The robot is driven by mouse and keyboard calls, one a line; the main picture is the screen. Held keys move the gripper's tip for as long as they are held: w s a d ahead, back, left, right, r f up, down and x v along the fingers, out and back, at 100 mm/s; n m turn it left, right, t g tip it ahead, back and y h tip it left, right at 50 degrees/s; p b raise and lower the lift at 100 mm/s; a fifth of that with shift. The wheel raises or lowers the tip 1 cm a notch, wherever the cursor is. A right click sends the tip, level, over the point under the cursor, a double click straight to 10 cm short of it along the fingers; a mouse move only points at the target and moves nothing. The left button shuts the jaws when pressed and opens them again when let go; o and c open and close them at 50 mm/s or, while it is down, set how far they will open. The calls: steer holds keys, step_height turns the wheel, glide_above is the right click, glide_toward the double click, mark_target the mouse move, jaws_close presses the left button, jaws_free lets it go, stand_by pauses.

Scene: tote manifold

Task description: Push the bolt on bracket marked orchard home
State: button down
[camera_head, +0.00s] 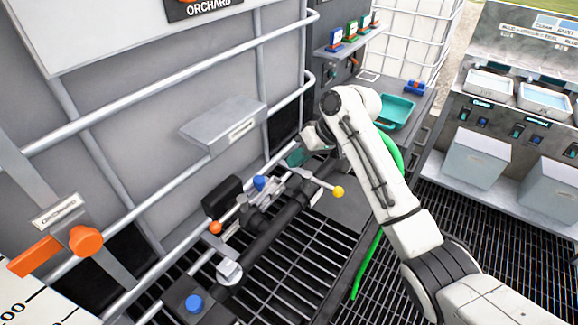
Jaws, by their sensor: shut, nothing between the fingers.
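The bracket (110,268) with a small plate reading ORCHARD (57,212) is on the tank cage at the lower left. An orange round knob (86,240) and an orange flat piece (35,256) sit on it, apart from each other. I cannot tell which of them belongs to the bolt, or how far the bolt is in. My gripper (304,147) is at the end of my white arm, near the middle of the view, well right of and beyond the bracket. It is small and partly hidden, shut and empty, and touches nothing on the bracket.
A pipe manifold with blue (260,183), orange (215,227) and yellow (338,191) knobs lies over a floor grating between gripper and bracket. A grey box (222,124) juts from the caged tank. A green hose (367,265) hangs behind my arm. White bins (475,160) stand right.

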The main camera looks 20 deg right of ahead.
steer(key=v, duration=0.5)
steer(key=shift+d+r+b, duration=0.25)
steer(key=shift+b, duration=0.1)
